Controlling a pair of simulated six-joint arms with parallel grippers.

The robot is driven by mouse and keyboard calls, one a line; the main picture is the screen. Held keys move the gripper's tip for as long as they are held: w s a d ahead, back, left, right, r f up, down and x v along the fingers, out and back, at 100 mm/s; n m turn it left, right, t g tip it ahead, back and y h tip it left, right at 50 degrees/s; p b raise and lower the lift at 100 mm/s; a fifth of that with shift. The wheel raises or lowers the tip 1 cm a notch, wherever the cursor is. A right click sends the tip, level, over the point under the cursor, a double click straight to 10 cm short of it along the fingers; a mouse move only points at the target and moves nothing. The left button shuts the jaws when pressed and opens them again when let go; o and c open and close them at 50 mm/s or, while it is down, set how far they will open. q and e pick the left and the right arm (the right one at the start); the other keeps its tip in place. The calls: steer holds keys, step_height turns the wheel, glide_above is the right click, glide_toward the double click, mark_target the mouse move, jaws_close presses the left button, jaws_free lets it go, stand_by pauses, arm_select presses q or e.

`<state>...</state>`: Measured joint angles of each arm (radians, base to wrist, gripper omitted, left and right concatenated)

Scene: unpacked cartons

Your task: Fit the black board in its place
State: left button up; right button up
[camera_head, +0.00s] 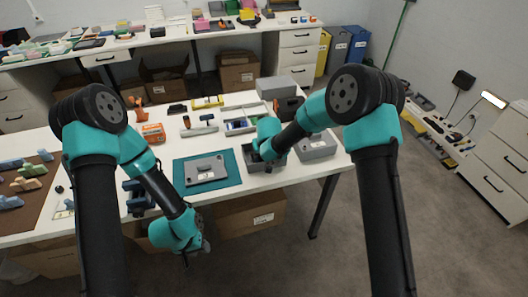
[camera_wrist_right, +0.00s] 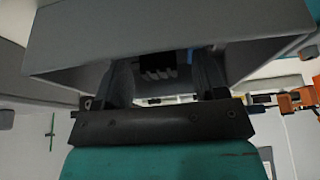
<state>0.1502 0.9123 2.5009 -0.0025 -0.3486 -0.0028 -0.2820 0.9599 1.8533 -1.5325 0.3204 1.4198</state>
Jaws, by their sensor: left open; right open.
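A grey fixture plate (camera_head: 205,169) lies on a teal mat (camera_head: 228,180) near the table's front. My right gripper (camera_wrist_right: 160,78) reaches down into a small grey open bin (camera_head: 252,163) right of the mat; in the head view the arm largely hides its fingers. In the right wrist view its fingers are apart inside the bin's grey walls (camera_wrist_right: 90,45). A black ridged piece (camera_wrist_right: 157,66), perhaps the black board, shows between them; contact cannot be told. My left gripper (camera_head: 194,254) is open and empty in front of the table edge, away from the plate.
Grey lidded boxes (camera_head: 316,146) stand right of the bin, with another (camera_head: 276,88) behind. A parts tray (camera_head: 240,125), a grey-handled tool (camera_head: 199,126) and an orange box (camera_head: 152,133) lie behind the mat. A brown mat (camera_head: 28,197) with coloured blocks lies at left.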

steer(key=v, duration=1.7)
steer(key=shift+r, duration=0.15)
